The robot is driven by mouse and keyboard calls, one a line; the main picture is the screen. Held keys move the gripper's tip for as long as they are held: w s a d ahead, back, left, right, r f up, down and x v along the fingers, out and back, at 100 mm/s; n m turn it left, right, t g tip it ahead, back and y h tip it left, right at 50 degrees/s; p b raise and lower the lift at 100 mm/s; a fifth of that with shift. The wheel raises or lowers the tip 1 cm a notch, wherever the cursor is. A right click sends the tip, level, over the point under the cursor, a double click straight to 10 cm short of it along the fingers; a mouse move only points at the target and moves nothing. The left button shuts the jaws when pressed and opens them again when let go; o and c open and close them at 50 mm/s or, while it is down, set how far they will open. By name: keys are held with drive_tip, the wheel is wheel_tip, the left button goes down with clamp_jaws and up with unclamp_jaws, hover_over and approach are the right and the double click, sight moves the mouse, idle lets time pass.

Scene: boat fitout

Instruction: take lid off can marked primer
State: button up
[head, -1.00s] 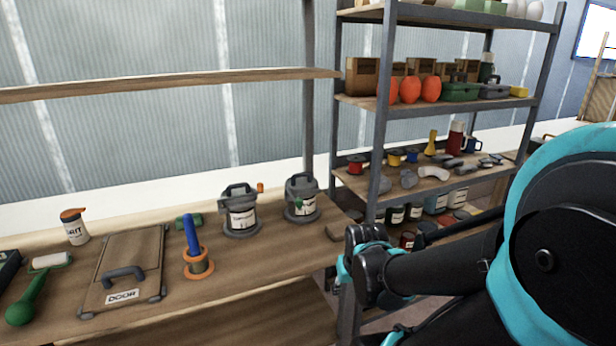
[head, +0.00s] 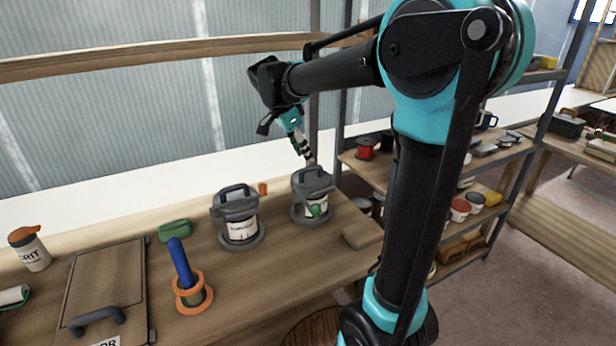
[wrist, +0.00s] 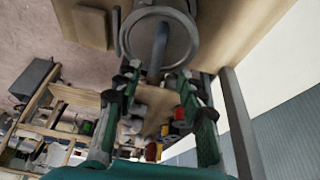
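Two grey cans with handled lids stand on the bench in the head view: a left can (head: 238,218) and a right can (head: 313,197). Each has a white label, too small to read surely, so I cannot tell which says primer. The right can has a green mark on its label. Both lids are on. My gripper (head: 305,155) hangs just above the right can. In the wrist view my gripper (wrist: 157,78) is open, its fingers apart and empty, with a round grey lid and its bar handle (wrist: 158,48) beyond the fingertips.
A blue-handled tool in an orange-rimmed holder (head: 190,292), a green item (head: 174,231), a hinged door panel (head: 105,275) and a grit bottle (head: 30,250) share the bench. A tan block (head: 362,235) lies right of the cans. A shelf post stands close behind.

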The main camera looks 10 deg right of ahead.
sight(311, 169)
drive_tip(key=x, duration=0.6)
drive_tip(key=shift+s+d+f, duration=0.2)
drive_tip(key=shift+f, duration=0.2)
clamp_jaws()
